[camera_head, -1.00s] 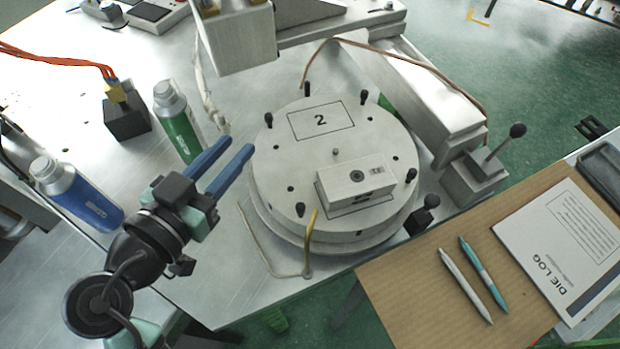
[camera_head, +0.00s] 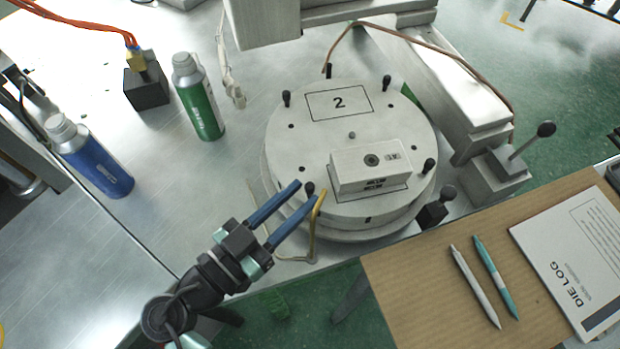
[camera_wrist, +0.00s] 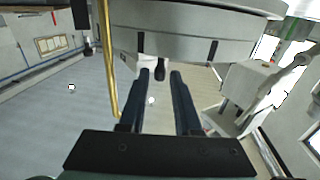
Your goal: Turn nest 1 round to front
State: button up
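The round turntable (camera_head: 285,145) stands on the metal bench, with black pegs around its rim. The nest marked 2 (camera_head: 338,103) is an empty outlined rectangle at its back. A grey metal block (camera_head: 370,166) sits on the front-right part, over another outline; no figure 1 is readable there. My gripper (camera_head: 306,191) is at the front-left rim, its blue fingers apart around a black peg (camera_head: 310,188). In the wrist view the open fingers (camera_wrist: 160,73) point at the turntable side (camera_wrist: 185,45), with a dark peg (camera_wrist: 159,70) between the tips. Contact with the peg cannot be told.
A bent brass rod (camera_head: 315,225) stands right beside my fingers at the turntable's front. A lever box (camera_head: 495,178) is at the right. A green bottle (camera_head: 200,105) and blue bottle (camera_head: 95,160) stand left. A cardboard-brown board (camera_head: 430,285) lies front right.

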aim_at(307, 192)
jog(key=shift+x, duration=1.65)
grip_shut()
